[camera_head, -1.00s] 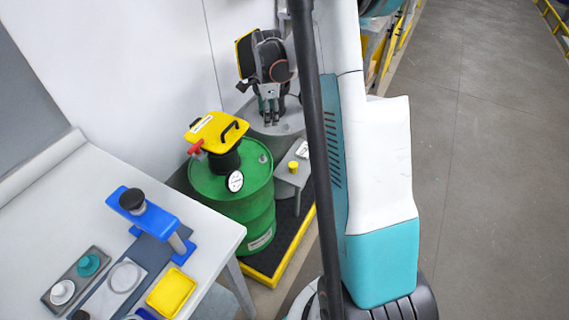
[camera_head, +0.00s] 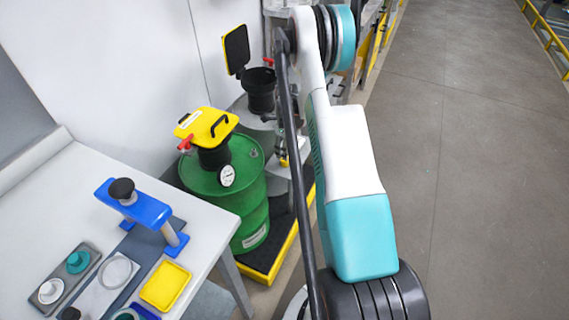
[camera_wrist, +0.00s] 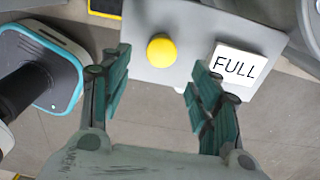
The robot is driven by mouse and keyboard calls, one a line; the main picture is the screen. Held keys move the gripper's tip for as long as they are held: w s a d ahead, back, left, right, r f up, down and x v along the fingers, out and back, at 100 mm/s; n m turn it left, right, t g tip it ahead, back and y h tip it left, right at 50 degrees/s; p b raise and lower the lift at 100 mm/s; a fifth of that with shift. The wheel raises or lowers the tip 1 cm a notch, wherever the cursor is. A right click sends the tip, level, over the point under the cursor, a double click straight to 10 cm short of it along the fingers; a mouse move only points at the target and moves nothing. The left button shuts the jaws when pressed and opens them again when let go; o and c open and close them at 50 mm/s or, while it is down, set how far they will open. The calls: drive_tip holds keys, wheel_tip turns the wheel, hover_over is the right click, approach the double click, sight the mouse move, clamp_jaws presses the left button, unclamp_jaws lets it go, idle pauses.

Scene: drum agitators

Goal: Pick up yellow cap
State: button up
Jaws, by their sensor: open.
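The yellow cap (camera_wrist: 161,49) is a small round knob-like piece on a grey stand top (camera_wrist: 190,22) in the wrist view. My gripper (camera_wrist: 160,68) is open, its two teal fingers spread left and right of the cap's line, with the cap just beyond the fingertips and nothing between them. In the head view a bit of the cap (camera_head: 284,162) shows beside my arm, and the stand is mostly hidden. How high the fingers are above the cap is hard to tell.
A white "FULL" label (camera_wrist: 239,64) lies right of the cap. A green drum (camera_head: 228,190) with a yellow-topped neck stands left of the stand. A grey drum with an open black neck (camera_head: 260,90) is behind. A white table (camera_head: 215,225) is at left.

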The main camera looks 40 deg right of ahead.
drive_tip(key=shift+w+a+f+b, duration=0.15)
drive_tip(key=shift+f+b, duration=0.65)
drive_tip(key=shift+f, duration=0.95)
drive_tip(key=shift+w+d+f+b, duration=0.15)
drive_tip(key=shift+f+b, duration=0.65)
drive_tip(key=shift+f, duration=0.9)
drive_tip(key=shift+a, duration=0.15)
drive_tip(key=shift+r, duration=0.1)
drive_tip(key=c, duration=0.9)
